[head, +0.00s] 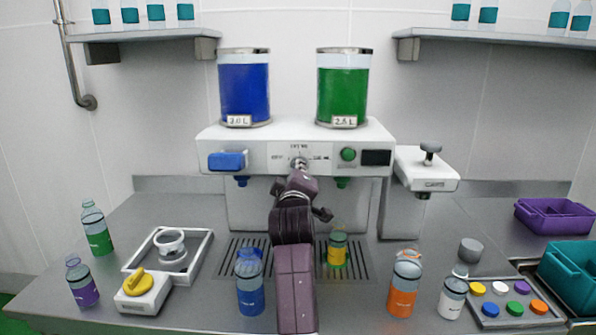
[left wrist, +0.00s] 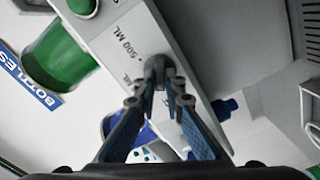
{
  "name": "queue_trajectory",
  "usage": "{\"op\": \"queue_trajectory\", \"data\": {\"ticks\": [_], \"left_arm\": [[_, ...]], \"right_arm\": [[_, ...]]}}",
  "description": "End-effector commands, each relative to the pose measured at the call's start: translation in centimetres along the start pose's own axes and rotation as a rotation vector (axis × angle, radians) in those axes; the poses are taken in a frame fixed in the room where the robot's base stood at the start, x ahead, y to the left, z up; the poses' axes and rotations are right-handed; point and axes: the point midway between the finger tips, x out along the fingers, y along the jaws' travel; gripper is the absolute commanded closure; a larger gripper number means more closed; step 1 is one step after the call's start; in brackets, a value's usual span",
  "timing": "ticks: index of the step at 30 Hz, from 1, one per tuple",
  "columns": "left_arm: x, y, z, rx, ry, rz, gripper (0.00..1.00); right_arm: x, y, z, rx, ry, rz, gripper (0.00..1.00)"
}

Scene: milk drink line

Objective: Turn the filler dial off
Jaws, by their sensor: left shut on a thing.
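The filler machine (head: 225,133) stands against the back wall with a white front panel. Its dial (head: 298,161) sits at the middle of the panel, with printed labels around it. My left gripper (head: 298,168) reaches up to the dial from below and covers much of it. In the left wrist view, the fingertips of my left gripper (left wrist: 160,85) are closed around the dark dial knob (left wrist: 158,66), beside the "500 ML" print. The dial's exact pointing is hidden by the fingers. My right gripper is in neither view.
Blue (head: 244,92) and green (head: 342,95) tanks stand on top. Below, a blue bottle (head: 250,290) and a yellow-labelled bottle (head: 337,250) stand close to my arm.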

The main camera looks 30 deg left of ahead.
Motion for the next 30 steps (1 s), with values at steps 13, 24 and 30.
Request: {"op": "queue_trajectory", "data": {"ticks": [13,24,30], "left_arm": [[0.0,-0.1,0.1,-0.002,-0.002,-0.002,0.73],[0.0,1.1,-0.6,-0.003,0.001,0.002,0.73],[0.0,4.5,-2.6,-0.005,0.005,0.009,0.73]], "right_arm": [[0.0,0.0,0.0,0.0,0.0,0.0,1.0],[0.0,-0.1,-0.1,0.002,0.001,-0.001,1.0],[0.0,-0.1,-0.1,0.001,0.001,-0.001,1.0]]}}
